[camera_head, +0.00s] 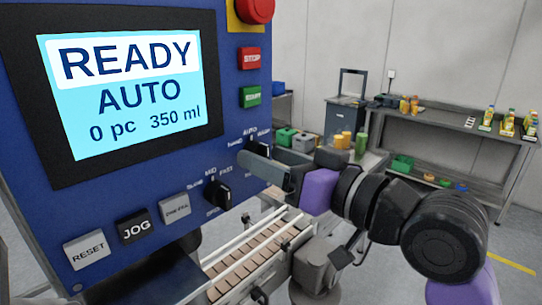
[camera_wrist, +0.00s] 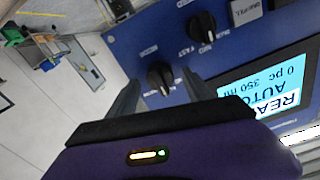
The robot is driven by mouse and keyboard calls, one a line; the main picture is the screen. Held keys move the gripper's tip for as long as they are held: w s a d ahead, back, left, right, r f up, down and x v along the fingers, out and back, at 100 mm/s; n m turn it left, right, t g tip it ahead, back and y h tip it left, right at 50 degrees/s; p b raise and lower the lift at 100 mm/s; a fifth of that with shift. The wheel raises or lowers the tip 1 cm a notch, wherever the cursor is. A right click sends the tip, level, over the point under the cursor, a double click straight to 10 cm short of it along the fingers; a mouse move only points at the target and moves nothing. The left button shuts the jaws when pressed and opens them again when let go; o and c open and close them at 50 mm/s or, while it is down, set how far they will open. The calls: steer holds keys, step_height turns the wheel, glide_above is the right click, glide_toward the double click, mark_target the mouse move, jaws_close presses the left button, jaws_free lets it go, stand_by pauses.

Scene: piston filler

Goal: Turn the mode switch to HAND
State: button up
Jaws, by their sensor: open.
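The mode switch (camera_head: 260,146) is a black rotary knob on the blue panel, below the green button. Labels reading AUTO and HAND show around it, with the third too small to read surely. The screen (camera_head: 125,85) reads READY, AUTO, 0 pc, 350 ml. My gripper (camera_head: 262,164) is in front of the switch and partly hides it. In the wrist view the switch (camera_wrist: 160,77) appears between the two open fingertips of my gripper (camera_wrist: 161,84). Contact between fingers and knob cannot be told.
A speed knob (camera_head: 219,194) sits to the lower left of the switch. RESET (camera_head: 88,249), JOG (camera_head: 134,228) and another button (camera_head: 175,209) line the panel's lower edge. A red emergency stop (camera_head: 257,10) is above. A conveyor (camera_head: 255,262) runs below my arm.

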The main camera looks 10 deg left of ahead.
jaws_close()
steer(key=shift+f+n+b, duration=0.15)
steer(key=shift+n+b, duration=0.15)
steer(key=shift+b, duration=0.25)
steer(key=n+b, duration=0.8)
steer(key=shift+b, duration=0.4)
steer(key=shift+n, duration=0.3)
